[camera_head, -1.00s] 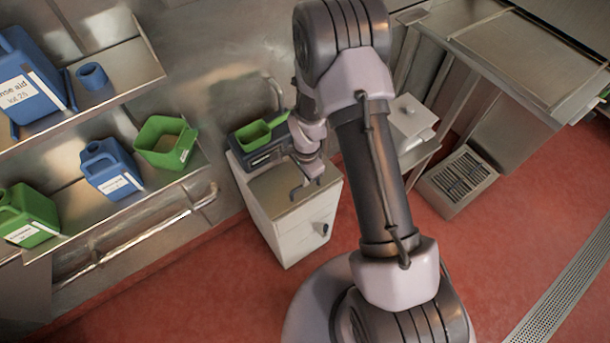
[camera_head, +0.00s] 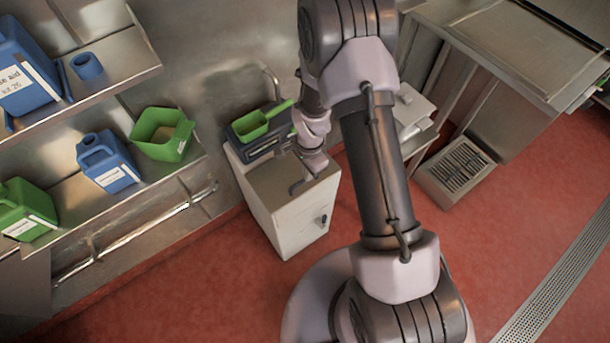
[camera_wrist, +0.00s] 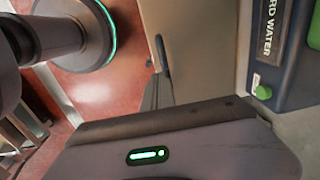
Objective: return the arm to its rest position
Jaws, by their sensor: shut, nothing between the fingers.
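My gripper (camera_head: 306,182) hangs over the top of the white cabinet in the head view, below my raised arm. Its fingers are shut with nothing between them. In the wrist view the fingers (camera_wrist: 157,75) show as dark shapes near the picture's middle. My arm reaches up from the base at the lower right and bends down at the elbow near the top of the picture.
The white cabinet (camera_head: 292,225) carries a dark device with a green scoop (camera_head: 258,122). Shelves at left hold blue jugs (camera_head: 108,162), a green jug (camera_head: 26,212) and a green open container (camera_head: 162,134). Red floor is clear at front.

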